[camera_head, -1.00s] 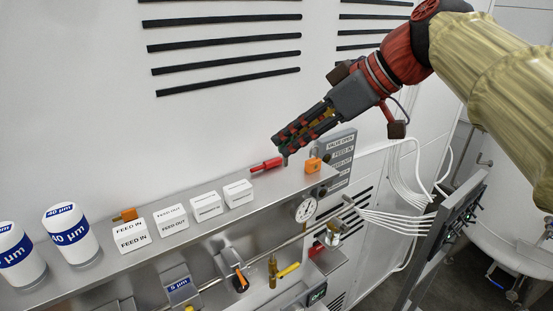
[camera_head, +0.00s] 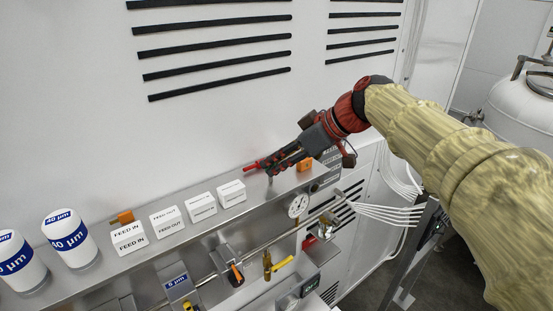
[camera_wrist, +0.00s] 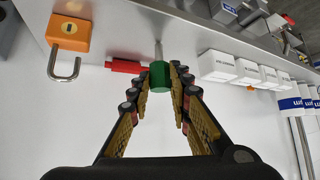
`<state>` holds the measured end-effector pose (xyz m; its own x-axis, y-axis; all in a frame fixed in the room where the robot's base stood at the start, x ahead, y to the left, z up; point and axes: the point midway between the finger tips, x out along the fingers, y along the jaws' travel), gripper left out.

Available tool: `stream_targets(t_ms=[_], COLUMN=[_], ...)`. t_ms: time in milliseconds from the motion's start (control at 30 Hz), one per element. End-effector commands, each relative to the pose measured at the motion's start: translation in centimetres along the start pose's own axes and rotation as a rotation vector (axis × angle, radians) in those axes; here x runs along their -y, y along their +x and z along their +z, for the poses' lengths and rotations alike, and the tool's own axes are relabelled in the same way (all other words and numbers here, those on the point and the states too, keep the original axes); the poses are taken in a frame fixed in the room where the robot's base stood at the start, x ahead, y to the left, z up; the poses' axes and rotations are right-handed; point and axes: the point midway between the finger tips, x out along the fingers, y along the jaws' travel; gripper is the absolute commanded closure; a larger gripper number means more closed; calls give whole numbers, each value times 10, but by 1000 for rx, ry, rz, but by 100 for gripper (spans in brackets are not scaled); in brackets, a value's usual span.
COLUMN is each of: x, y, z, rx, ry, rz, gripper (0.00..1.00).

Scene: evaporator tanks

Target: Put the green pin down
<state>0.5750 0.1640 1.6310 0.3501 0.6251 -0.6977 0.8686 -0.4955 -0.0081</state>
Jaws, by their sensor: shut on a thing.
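The green pin (camera_wrist: 160,76) shows in the wrist view as a green head with a grey metal shaft pointing away from my gripper. My gripper (camera_wrist: 160,70) is shut on the green head, one finger on each side. In the head view my gripper (camera_head: 270,168) is low over the right part of the metal shelf (camera_head: 210,228), between a red pin and an orange padlock. The green head is hidden by the fingers there. I cannot tell whether the shaft touches the shelf.
The red pin (camera_wrist: 126,66) lies close beside the green pin. The orange padlock (camera_head: 304,164) is on its other side in the head view. White label blocks (camera_head: 202,205) and white-blue filter cylinders (camera_head: 69,238) stand farther left. A gauge (camera_head: 298,205) is below the shelf edge.

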Motion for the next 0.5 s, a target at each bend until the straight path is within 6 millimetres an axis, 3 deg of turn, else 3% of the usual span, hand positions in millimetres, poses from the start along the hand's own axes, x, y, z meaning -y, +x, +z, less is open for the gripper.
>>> stream_targets(t_ms=[367,400,500], x=[0,0,0], y=[2,2,2], z=[2,2,2], rx=[-1,-1,-1], ry=[-1,-1,-1], rz=[1,1,1], gripper=[100,80,74])
